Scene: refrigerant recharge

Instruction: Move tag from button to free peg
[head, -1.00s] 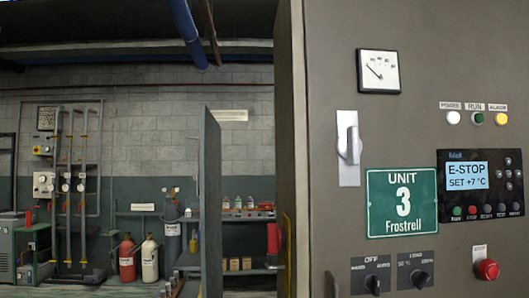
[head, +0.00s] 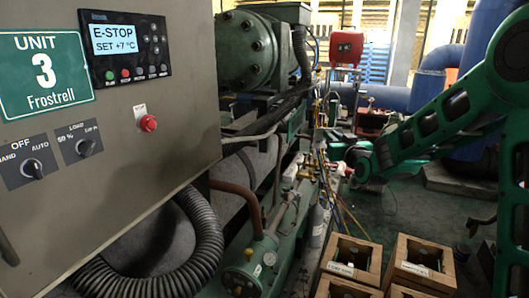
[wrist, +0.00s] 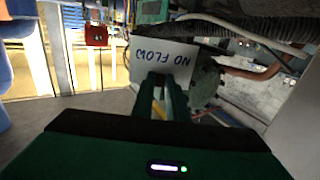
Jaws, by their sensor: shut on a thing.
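A white tag (wrist: 165,66) reading "NO FLOW", upside down in the wrist view, is at the tips of my gripper (wrist: 160,82). The gripper's dark green fingers are shut on its edge. In the head view my green arm reaches in from the right, and its end is near the pipes at centre; the fingers and tag are too small to make out there. The red stop button (head: 148,123) is on the grey control panel (head: 120,170) at left, with no tag hanging on it. I cannot make out a free peg in either view.
A red box (head: 345,47) stands on a post at the back; it also shows in the wrist view (wrist: 96,35). Green compressor machinery (head: 250,50), hoses and pipes fill the middle. Wooden crates (head: 352,258) stand at the lower right. Floor (head: 400,205) shows beyond them.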

